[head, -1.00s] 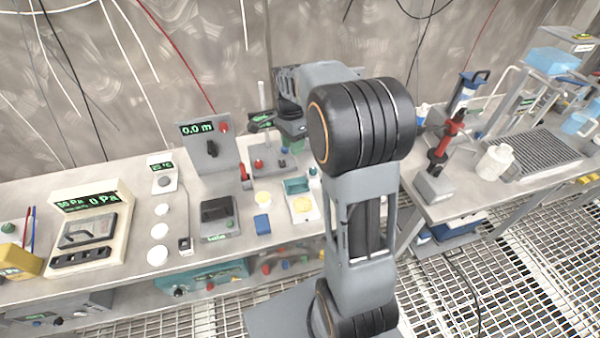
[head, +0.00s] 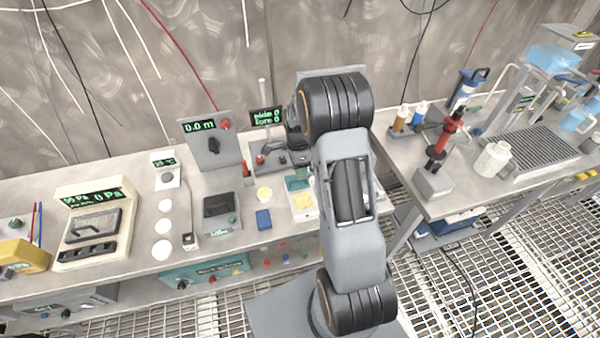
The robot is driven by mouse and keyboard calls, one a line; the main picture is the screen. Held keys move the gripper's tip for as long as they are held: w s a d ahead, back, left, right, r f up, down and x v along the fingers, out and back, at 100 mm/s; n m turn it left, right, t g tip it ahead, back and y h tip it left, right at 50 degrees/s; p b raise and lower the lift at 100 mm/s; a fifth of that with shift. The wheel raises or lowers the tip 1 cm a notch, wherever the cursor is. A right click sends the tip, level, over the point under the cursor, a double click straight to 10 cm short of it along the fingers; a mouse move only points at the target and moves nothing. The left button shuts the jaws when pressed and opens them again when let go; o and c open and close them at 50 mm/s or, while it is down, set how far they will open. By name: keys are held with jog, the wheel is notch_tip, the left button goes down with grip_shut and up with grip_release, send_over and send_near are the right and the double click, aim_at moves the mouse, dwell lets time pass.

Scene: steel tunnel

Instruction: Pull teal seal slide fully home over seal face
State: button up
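A small teal block (head: 298,182), which looks like the seal slide, sits at the back of a pale plate with a yellow patch (head: 305,203) on the bench. The right side of the plate is hidden behind my arm, and I cannot make out the seal face clearly. My gripper (head: 299,160) points down just above or at the teal block. It is small, dark and partly covered by my arm, so I cannot tell whether its fingers are open or touching the block.
A blue block (head: 264,219), a yellow disc (head: 264,194) and a grey device (head: 221,208) stand left of the plate. A 0.0 m panel (head: 210,141) and a green-text display (head: 267,117) stand behind. A red-and-black stand (head: 437,160) is on the right bench.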

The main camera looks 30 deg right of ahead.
jog(key=shift+s+f, duration=0.2)
jog(key=shift+f, duration=0.85)
grip_shut()
